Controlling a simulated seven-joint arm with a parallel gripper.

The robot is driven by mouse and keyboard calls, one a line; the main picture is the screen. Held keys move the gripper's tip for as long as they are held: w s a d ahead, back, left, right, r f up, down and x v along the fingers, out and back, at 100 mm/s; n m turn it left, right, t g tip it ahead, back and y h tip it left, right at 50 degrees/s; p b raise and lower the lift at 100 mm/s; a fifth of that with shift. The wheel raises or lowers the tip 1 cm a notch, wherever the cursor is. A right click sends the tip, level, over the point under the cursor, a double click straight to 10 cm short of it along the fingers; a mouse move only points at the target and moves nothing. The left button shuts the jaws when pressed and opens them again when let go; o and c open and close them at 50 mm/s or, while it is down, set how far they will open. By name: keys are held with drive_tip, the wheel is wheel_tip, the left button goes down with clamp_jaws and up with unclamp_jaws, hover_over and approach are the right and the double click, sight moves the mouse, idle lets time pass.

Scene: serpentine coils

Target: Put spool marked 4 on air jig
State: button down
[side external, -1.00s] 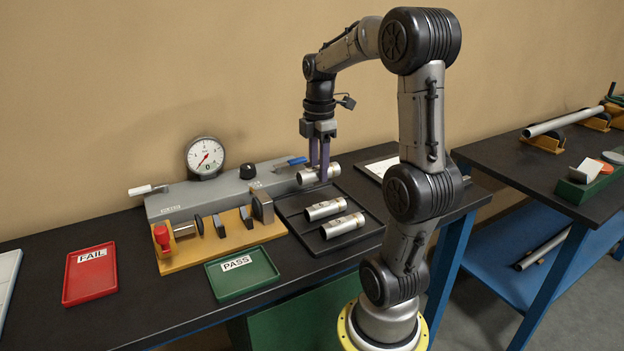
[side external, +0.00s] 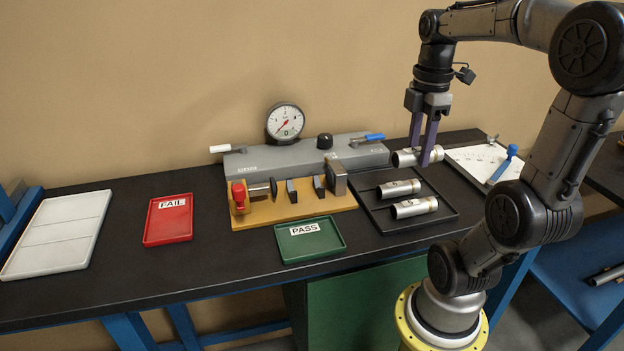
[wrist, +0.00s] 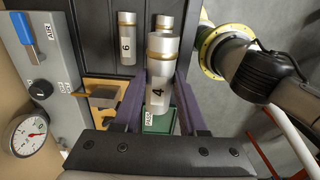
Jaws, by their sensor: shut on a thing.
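My gripper (side external: 423,162) is shut on a silver spool (side external: 404,158), held sideways over the back edge of the dark tray. In the wrist view the spool (wrist: 162,66), marked 4 and with a tan band, sits between my purple fingers (wrist: 160,88). The ochre jig base (side external: 295,214), with a red clamp (side external: 239,194) and several upright grey blocks, stands left of the tray. No spool shows on it. Behind it is a grey box (side external: 290,157) with a dial gauge (side external: 285,122) and blue lever (side external: 368,138); an AIR label shows in the wrist view (wrist: 40,56).
The dark tray (side external: 440,218) holds two more spools, (side external: 398,188) and (side external: 414,208); one is marked 6 (wrist: 127,42). A white board (side external: 485,160) lies right.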

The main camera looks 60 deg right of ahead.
idle(0.4)
drive_tip(key=shift+w+d+r+m, duration=0.2)
drive_tip(key=shift+d+r+m, duration=0.05)
drive_tip(key=shift+m, duration=0.35)
drive_tip(key=w+m, duration=0.1)
drive_tip(key=w, duration=1.6)
drive_tip(key=shift+w+a+f+n, duration=0.35)
drive_tip(key=shift+w+a+f, duration=0.55)
drive_tip(key=shift+f, duration=0.2)
drive_tip(key=shift+w+a+f+n, duration=0.4)
drive_tip(key=shift+w+a+f, duration=0.5)
drive_tip(key=shift+f, duration=0.25)
drive_tip(key=shift+w+a+f+n, duration=0.35)
drive_tip(key=shift+w+a+f, duration=0.4)
drive_tip(key=shift+a+f, duration=0.3)
drive_tip(key=shift+f, duration=0.25)
drive_tip(key=shift+f, duration=1.2)
drive_tip(key=shift+f, duration=0.65)
